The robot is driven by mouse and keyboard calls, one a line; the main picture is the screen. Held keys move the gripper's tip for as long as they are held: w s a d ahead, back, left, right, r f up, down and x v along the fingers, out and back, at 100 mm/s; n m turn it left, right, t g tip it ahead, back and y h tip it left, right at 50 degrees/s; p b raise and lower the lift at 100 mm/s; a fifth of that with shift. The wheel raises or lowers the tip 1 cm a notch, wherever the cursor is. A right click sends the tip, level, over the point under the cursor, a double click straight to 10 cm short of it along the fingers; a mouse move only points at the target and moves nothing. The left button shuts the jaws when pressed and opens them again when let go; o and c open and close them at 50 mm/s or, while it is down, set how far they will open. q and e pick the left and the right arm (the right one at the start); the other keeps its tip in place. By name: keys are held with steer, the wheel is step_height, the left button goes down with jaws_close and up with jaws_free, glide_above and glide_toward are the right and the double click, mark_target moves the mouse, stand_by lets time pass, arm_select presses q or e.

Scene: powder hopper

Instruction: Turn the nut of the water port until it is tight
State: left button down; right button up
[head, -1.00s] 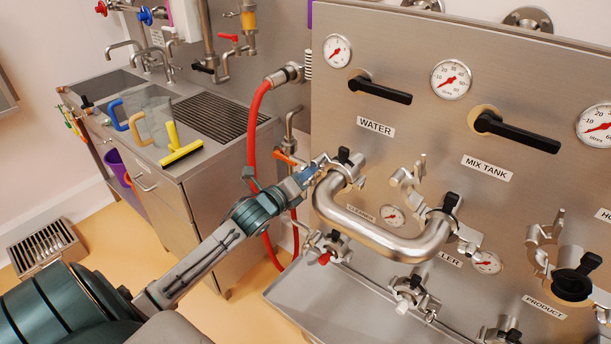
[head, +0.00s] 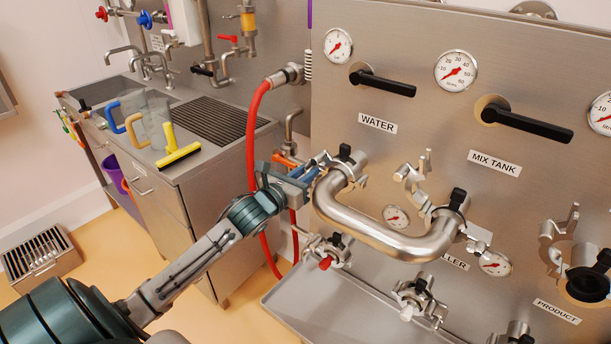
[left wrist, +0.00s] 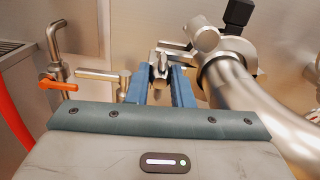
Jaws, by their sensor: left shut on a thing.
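The water port's clamp (head: 345,160) sits below the WATER label, around the left end of the curved steel pipe (head: 375,232). A black-capped part stands on its top. The port also shows in the left wrist view (left wrist: 228,48). My left gripper (head: 312,170) is at the left side of this clamp. In the left wrist view its two blue fingers (left wrist: 162,88) are shut on the small metal nut (left wrist: 160,68), which shows between them. The fingers hide part of the nut, so how tight it is cannot be seen. My right gripper is not in view.
A red hose (head: 256,130) hangs just behind my left arm. An orange-handled tap (left wrist: 58,83) is left of the gripper. Another clamp (head: 452,215) holds the pipe's right end. Black lever handles (head: 385,83) stick out above, and a steel tray (head: 300,310) lies below.

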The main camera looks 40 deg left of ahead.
arm_select(q)
steer(key=c, duration=1.5)
jaws_free()
steer(key=shift+r, duration=0.1)
steer(key=shift+p, duration=0.3)
steer(key=s+p, duration=0.1)
steer(key=s, duration=0.2)
steer(key=s+p, duration=0.1)
steer(key=s, duration=0.5)
steer(key=shift+a+p, duration=0.25)
steer(key=shift+p, duration=0.15)
